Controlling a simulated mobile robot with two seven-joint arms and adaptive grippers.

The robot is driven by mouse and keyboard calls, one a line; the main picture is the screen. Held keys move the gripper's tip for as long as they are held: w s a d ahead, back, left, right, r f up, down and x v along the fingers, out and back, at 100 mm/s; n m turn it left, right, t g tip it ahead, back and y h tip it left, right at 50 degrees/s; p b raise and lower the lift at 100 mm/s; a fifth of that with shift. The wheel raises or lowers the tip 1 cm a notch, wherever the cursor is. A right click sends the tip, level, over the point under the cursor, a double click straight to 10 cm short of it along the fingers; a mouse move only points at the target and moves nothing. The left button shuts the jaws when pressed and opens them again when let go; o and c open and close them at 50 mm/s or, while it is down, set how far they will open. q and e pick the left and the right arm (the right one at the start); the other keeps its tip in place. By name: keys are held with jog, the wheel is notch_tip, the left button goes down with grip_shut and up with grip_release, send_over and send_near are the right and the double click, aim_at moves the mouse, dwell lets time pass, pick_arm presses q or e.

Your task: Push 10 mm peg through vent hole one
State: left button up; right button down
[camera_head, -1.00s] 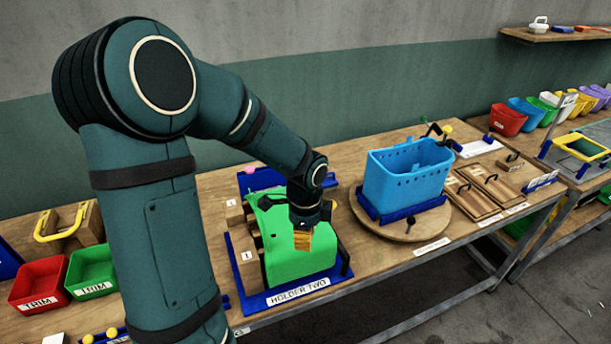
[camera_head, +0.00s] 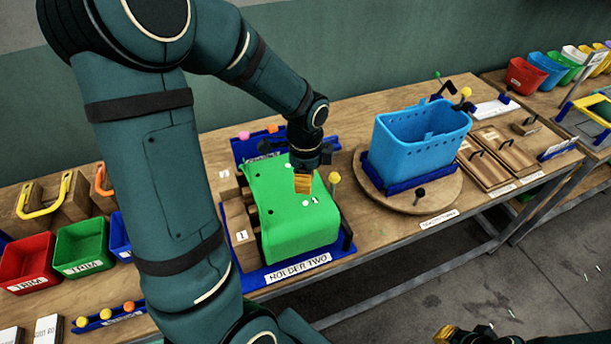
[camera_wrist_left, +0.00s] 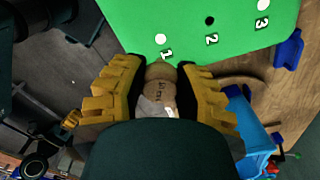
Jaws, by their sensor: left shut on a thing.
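The green part (camera_head: 300,230) sits on the blue holder labelled Holder Two, with small holes in its top face. My left gripper (camera_head: 303,183) is over that face. In the left wrist view, its yellow fingers (camera_wrist_left: 162,88) are shut on a round, wood-coloured peg handle (camera_wrist_left: 160,92) with blurred print. Beyond it, the green face (camera_wrist_left: 190,18) shows hole one (camera_wrist_left: 160,39) as white, hole two (camera_wrist_left: 209,20) as dark and hole three (camera_wrist_left: 264,5) as white. The peg's tip is hidden, and I cannot tell if it touches the face. My right gripper (camera_head: 445,334) is partly visible at the bottom edge.
A blue basket (camera_head: 415,150) stands on a round wooden turntable (camera_head: 385,205) to the right. Wooden blocks (camera_head: 238,225) stand left of the green part. A yellow-topped pin (camera_head: 333,178) rises close to the left gripper. Red (camera_head: 28,262) and green (camera_head: 80,247) bins are at left.

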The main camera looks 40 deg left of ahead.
pick_arm(q)
jog(key=shift+f, duration=0.1)
jog(key=shift+f+b, duration=2.15)
jog(key=shift+f, duration=0.55)
jog(key=shift+f+b, duration=0.3)
jog(key=shift+f, duration=0.15)
dwell(0.6)
jog(key=shift+r, duration=0.1)
jog(key=shift+r+p, duration=2.5)
jog(key=shift+r, duration=0.45)
jog(key=shift+f, duration=0.1)
